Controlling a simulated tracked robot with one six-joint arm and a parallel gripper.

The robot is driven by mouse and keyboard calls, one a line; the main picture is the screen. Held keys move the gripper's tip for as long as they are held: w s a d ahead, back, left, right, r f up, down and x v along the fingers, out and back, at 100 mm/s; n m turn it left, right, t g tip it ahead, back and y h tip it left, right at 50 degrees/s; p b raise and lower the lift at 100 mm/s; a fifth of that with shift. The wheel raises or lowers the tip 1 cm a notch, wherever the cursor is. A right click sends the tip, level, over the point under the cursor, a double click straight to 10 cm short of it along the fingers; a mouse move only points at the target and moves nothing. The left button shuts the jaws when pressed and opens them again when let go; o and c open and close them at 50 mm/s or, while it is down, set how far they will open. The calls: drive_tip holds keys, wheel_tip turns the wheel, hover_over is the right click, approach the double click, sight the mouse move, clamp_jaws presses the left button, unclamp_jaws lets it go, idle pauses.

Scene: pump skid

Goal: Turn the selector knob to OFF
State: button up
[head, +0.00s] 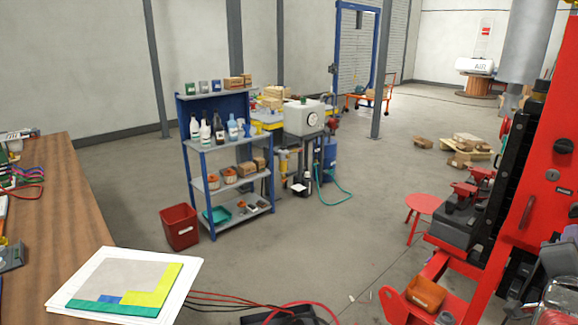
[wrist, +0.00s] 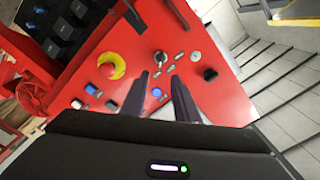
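A red control panel (wrist: 225,100) fills the middle of the wrist view, seen tilted. In the head view the red cabinet (head: 540,185) stands at the right edge.
A red stool (head: 424,204) stands left of the cabinet. A shelf unit (head: 213,145) with bottles and a red bin (head: 180,228) stand mid-room. A wooden bench (head: 75,215) is at left. Cables lie on the floor in front; the middle floor is mostly clear.

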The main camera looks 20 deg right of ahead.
drive_tip(key=x, duration=1.3)
drive_tip(key=shift+w, duration=0.1)
drive_tip(key=shift+c, duration=0.7)
